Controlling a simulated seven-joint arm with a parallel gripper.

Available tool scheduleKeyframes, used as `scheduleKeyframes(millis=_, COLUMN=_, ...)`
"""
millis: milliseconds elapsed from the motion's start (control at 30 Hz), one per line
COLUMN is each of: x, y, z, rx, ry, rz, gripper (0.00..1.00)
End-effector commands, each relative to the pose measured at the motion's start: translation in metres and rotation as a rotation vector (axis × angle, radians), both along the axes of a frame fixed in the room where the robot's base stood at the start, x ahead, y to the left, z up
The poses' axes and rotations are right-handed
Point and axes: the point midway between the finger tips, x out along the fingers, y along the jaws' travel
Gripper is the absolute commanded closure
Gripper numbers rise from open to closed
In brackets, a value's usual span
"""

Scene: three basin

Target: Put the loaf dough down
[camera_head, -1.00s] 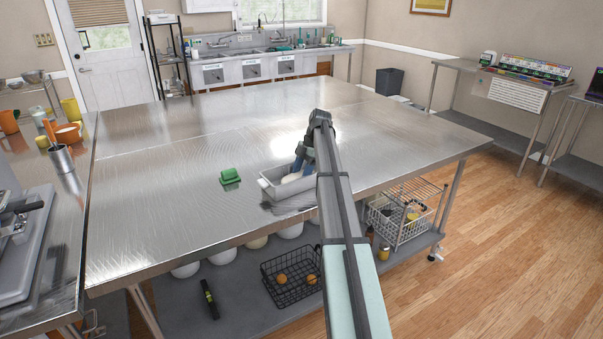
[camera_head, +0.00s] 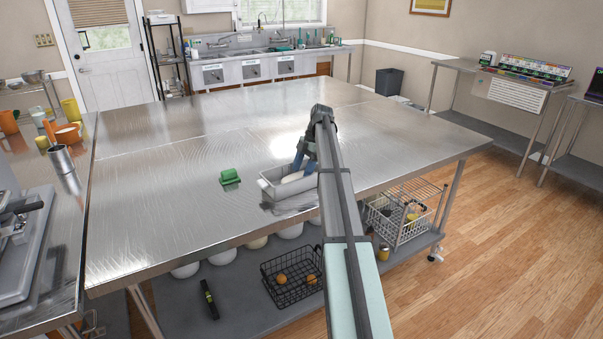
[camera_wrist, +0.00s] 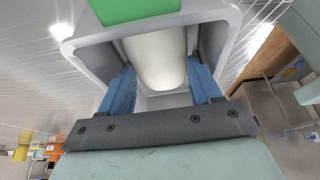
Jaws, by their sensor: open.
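The pale loaf dough (camera_head: 292,177) lies inside a grey pan (camera_head: 270,188) near the front edge of the steel table. In the wrist view the dough (camera_wrist: 158,62) sits between my gripper's two blue fingers, inside the pan (camera_wrist: 222,18). My gripper (camera_wrist: 163,88) is open, with its fingers apart on either side of the dough. In the head view my gripper (camera_head: 303,167) is over the right part of the pan, with its tips down near the dough. My arm hides part of the pan's right end.
A green object (camera_head: 230,177) lies on the table left of the pan. The rest of the steel table (camera_head: 180,150) is mostly clear. Wire baskets (camera_head: 290,285) stand on the shelf below. A side counter at left holds cups and a grey appliance.

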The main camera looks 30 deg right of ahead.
Motion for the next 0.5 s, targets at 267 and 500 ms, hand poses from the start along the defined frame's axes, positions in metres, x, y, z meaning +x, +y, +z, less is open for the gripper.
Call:
scheduleKeyframes(millis=267, x=0.002, y=-0.017, z=0.038, rx=-0.001, ry=-0.002, rz=-0.002, gripper=0.37)
scheduleKeyframes(millis=500, x=0.001, y=-0.022, z=0.053, rx=0.0, ry=0.0, rz=0.0, gripper=0.37)
